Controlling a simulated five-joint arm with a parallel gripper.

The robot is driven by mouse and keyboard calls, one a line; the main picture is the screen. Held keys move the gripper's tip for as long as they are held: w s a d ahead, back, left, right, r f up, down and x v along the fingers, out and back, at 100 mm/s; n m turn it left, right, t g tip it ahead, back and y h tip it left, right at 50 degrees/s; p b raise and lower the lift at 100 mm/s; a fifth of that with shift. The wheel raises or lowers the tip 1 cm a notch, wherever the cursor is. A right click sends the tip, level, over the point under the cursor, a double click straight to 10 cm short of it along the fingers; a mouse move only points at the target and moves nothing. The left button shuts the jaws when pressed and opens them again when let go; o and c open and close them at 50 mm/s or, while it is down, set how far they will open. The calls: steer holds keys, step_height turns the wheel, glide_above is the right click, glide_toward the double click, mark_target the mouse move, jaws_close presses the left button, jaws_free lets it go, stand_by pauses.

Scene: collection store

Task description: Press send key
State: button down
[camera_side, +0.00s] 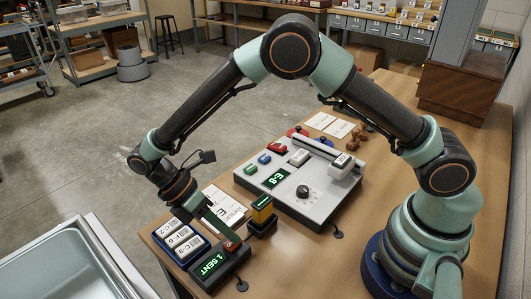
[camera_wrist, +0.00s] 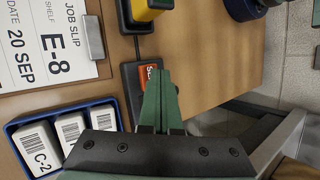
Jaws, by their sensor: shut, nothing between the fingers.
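The send key is a red-orange key (camera_side: 233,246) on a small black box (camera_side: 229,270) at the front of the table. The box's green display (camera_side: 212,264) reads "1 SENT". In the wrist view the key (camera_wrist: 148,71) shows beside my fingers, with part of its white lettering hidden. My gripper (camera_side: 228,238) is shut and empty, its green fingers pointing down at the key. It also shows in the wrist view (camera_wrist: 160,75), its tips over the key's right part. I cannot tell whether the tips touch the key.
A blue tray (camera_side: 207,246) of white labelled boxes stands left of the key box. A job slip (camera_wrist: 45,42) reading E-8 lies behind. A yellow-and-black device (camera_side: 262,212) and a grey console (camera_side: 315,207) stand to the right, close to my arm.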

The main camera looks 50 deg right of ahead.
mark_target(229, 241)
steer(key=shift+r, duration=0.65)
steer(key=shift+r, duration=2.5)
